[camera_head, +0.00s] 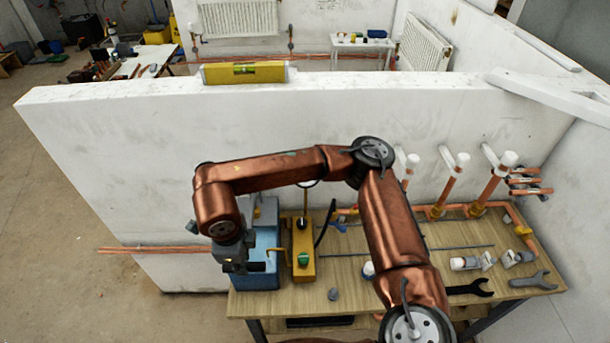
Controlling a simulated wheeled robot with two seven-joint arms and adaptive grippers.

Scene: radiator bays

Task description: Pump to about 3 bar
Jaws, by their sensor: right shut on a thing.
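A black hose (325,222) curves up beside the body. My copper-coloured right arm reaches over the bench from the lower right. My right gripper (238,266) points down at the left side of the blue tank and is shut on what appears to be the pump handle, mostly hidden by the fingers. The gauge reading cannot be made out; my arm covers part of that area. My left gripper is not in view.
The wooden bench (345,292) holds wrenches (530,280), white-and-grey fittings (470,262) and copper pipes with white caps (450,182) against the low white wall (120,130). A yellow spirit level (244,72) lies on the wall top.

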